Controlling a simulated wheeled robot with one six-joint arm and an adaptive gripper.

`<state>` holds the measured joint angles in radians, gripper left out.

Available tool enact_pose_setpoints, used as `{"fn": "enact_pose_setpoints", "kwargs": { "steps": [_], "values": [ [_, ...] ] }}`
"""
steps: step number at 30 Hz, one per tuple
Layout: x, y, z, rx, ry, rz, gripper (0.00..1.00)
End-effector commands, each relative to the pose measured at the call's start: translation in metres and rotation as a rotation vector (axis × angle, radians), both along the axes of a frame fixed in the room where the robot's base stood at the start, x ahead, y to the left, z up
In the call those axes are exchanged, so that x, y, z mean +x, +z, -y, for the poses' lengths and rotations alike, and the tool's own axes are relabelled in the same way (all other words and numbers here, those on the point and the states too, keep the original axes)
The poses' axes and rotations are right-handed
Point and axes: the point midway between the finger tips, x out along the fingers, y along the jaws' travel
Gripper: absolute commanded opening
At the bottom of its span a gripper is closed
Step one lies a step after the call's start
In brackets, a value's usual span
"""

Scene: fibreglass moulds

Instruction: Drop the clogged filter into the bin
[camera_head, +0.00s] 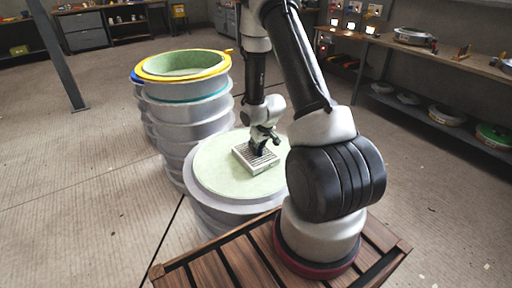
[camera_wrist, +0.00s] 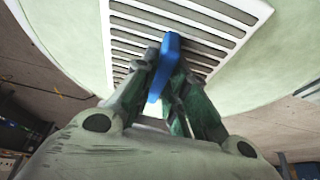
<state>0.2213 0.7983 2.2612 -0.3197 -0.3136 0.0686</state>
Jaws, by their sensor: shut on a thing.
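The filter is a pale square panel with dark slots (camera_head: 247,160). It lies on the round pale green top of a grey ribbed mould stack (camera_head: 215,170). In the wrist view the slotted panel (camera_wrist: 210,22) fills the upper middle. My gripper (camera_head: 262,147) points down at the panel. In the wrist view its green fingers (camera_wrist: 160,80) are closed on an upright blue tab (camera_wrist: 168,55) over the slots. The tab appears to be part of the filter; its foot is partly hidden by the fingers. I cannot make out a bin with certainty.
A second ribbed stack with a yellow rim (camera_head: 222,70) stands behind to the left. A wooden slatted platform (camera_head: 215,268) is at the front. Shelving with moulds (camera_head: 450,60) lines the right. A steel post (camera_head: 62,60) stands at left. Open floor lies left.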

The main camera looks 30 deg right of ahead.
Motion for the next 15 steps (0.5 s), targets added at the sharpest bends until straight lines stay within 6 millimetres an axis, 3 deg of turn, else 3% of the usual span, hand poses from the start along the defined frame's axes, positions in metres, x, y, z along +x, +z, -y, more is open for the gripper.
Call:
{"fn": "enact_pose_setpoints", "kwargs": {
  "steps": [10,11,12,15],
  "values": [
    [0.0005,-0.0027,-0.0001,0.000,0.001,0.001,0.00],
    [0.0002,-0.0034,-0.0002,0.000,0.001,0.000,0.16],
    [0.0003,-0.0030,-0.0002,0.000,0.001,0.001,0.23],
    [0.0003,-0.0029,-0.0002,0.000,0.001,0.001,0.35]
  ]
}}
